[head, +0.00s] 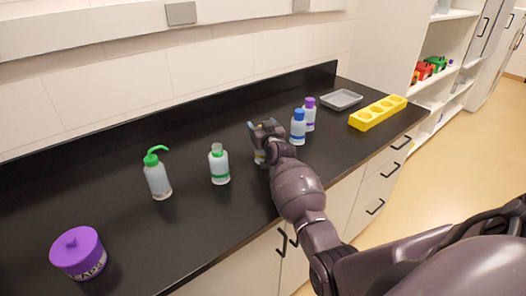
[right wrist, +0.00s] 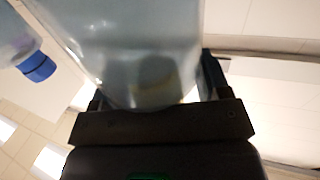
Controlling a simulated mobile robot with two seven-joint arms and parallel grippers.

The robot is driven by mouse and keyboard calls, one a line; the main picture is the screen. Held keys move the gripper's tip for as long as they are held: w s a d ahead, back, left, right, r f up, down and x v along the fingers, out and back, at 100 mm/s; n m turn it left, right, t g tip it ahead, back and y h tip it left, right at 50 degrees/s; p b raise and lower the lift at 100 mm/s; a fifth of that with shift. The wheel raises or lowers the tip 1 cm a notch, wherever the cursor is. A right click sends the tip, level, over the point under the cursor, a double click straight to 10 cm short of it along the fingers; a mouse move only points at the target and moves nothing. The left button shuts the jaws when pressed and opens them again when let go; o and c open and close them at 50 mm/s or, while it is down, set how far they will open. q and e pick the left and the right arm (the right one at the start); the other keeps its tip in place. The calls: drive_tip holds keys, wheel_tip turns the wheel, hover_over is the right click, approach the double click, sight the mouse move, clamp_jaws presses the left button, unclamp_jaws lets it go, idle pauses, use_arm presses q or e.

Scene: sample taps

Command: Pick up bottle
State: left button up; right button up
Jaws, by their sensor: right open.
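My right gripper (head: 262,130) is over the black counter, between the green-labelled bottle and the blue-capped bottle. In the right wrist view its open jaws (right wrist: 155,88) have a translucent bottle (right wrist: 135,45) between them, very close to the camera. Whether the fingers touch it I cannot tell. In the head view only a small part of this bottle (head: 259,157) shows below the hand; the rest is hidden. Its cap is not visible. A blue-capped bottle (head: 298,128) stands just right of the hand; a blue cap (right wrist: 37,67) also shows in the wrist view. My left gripper is not in view.
A purple-capped bottle (head: 310,112) stands behind the blue-capped one. Left are a green-labelled bottle (head: 219,167), a green-topped wash bottle (head: 158,178) and a purple lidded jar (head: 79,253). A yellow rack (head: 378,113) and grey tray (head: 341,99) stand right. The counter (head: 200,215) has bare room in front.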

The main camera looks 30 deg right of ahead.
drive_tip(key=shift+c, duration=0.3)
drive_tip(key=c, duration=1.2)
clamp_jaws()
drive_tip(key=shift+r, duration=0.15)
